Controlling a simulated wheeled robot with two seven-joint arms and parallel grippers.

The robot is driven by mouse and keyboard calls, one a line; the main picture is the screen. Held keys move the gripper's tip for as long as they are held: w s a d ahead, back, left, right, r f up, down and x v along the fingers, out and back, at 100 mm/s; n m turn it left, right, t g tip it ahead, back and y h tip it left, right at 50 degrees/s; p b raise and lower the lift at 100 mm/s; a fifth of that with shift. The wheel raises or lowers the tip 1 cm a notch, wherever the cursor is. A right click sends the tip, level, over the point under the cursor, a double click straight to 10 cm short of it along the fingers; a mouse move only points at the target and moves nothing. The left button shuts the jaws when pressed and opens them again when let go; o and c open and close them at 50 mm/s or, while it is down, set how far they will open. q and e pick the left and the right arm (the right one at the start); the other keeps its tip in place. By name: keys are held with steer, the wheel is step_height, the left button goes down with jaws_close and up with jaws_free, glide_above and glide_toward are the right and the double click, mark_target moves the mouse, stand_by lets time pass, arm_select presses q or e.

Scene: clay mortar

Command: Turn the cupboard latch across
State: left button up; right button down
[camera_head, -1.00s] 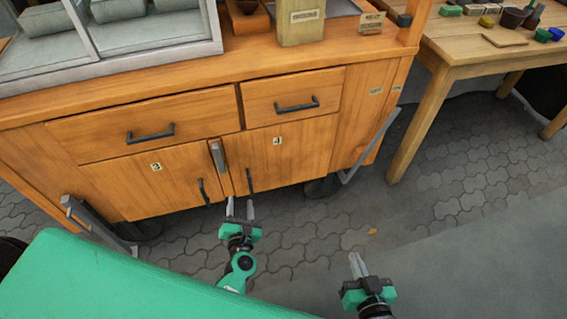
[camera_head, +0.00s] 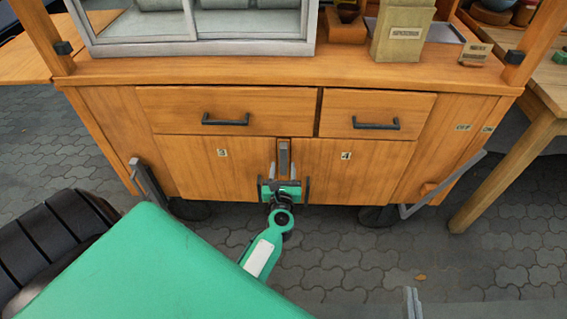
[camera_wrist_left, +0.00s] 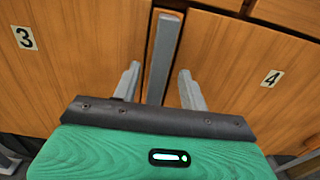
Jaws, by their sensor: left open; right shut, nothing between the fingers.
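The cupboard latch (camera_head: 284,158) is a grey upright bar at the seam between door 3 (camera_head: 205,165) and door 4 (camera_head: 375,165). My left gripper (camera_head: 283,179) is at its lower end, open. In the left wrist view the latch (camera_wrist_left: 164,50) stands upright between the two spread fingertips (camera_wrist_left: 160,82), with a gap on each side. Its lower end is hidden behind my gripper body. My right gripper (camera_head: 412,302) shows only its finger tips at the bottom edge; they are together and empty, away from the cupboard.
Two drawers with dark handles (camera_head: 226,120) (camera_head: 376,124) sit above the doors. Dark door handles (camera_head: 308,188) stand close beside my left gripper. Grey brackets (camera_head: 148,187) (camera_head: 440,186) stick out at both cupboard sides. Paved floor (camera_head: 350,260) in front is open.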

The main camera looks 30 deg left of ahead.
mark_target(283, 159)
arm_select(q)
steer(key=shift+x, duration=1.45)
steer(key=shift+c, duration=0.2)
jaws_close()
